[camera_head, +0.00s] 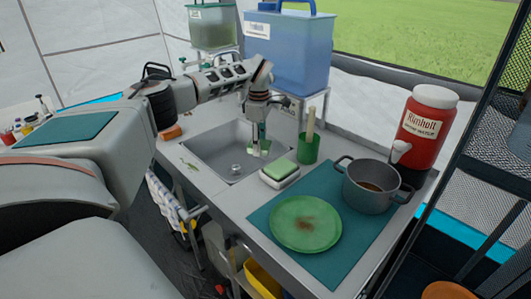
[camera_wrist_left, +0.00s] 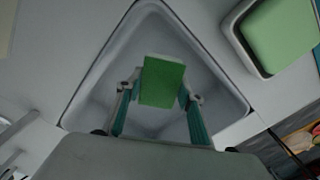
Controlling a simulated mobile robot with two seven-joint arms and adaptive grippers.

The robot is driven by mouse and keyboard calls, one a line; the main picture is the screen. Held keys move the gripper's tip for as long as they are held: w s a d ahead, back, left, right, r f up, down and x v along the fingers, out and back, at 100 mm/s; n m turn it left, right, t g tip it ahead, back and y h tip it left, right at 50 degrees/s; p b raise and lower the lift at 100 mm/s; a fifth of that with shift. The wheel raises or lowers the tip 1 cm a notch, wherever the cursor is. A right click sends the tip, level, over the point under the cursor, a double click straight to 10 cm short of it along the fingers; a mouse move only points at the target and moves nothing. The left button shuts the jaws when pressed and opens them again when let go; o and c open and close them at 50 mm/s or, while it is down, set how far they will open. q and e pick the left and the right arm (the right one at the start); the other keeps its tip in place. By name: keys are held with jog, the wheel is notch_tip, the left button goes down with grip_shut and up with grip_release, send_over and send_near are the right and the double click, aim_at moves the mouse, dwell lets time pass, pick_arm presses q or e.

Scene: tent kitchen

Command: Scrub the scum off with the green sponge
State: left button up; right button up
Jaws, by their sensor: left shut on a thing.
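My left gripper (camera_head: 258,138) reaches over the sink (camera_head: 215,160) and points down into it. In the left wrist view it is shut on a green sponge (camera_wrist_left: 163,82), held between its two fingertips above the basin. A brown smear, perhaps the scum (camera_head: 306,224), lies on the green plate (camera_head: 290,240). A small dark greenish mark (camera_head: 189,165) shows at the sink's left side; I cannot tell what it is. My right gripper is not in view.
A white box with a green top (camera_head: 281,170) stands at the sink's front right corner. A green cup with a handle in it (camera_head: 308,148), a grey pot (camera_head: 366,190) and a red dispenser (camera_head: 425,130) stand to the right. A blue water tank (camera_head: 290,55) is behind.

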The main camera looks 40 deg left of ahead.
pick_arm(q)
jog(key=shift+n, duration=0.3)
jog(key=f, duration=0.2)
jog(key=f+b, duration=0.1)
jog(key=f, duration=0.1)
jog(key=shift+s+a, duration=0.15)
jog(key=shift+a, duration=0.25)
jog(key=shift+f+b, duration=0.4)
jog(key=shift+f, duration=0.05)
notch_tip(320, 180, down, 4)
jog(key=shift+r+b, duration=0.15)
jog(key=shift+b, duration=0.9)
jog(key=shift+f, duration=0.4)
jog(key=shift+f+b, duration=0.15)
jog(key=shift+b, duration=0.25)
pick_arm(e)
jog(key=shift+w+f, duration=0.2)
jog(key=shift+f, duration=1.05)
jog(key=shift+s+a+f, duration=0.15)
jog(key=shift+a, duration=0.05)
pick_arm(q)
jog(key=shift+f, duration=0.95)
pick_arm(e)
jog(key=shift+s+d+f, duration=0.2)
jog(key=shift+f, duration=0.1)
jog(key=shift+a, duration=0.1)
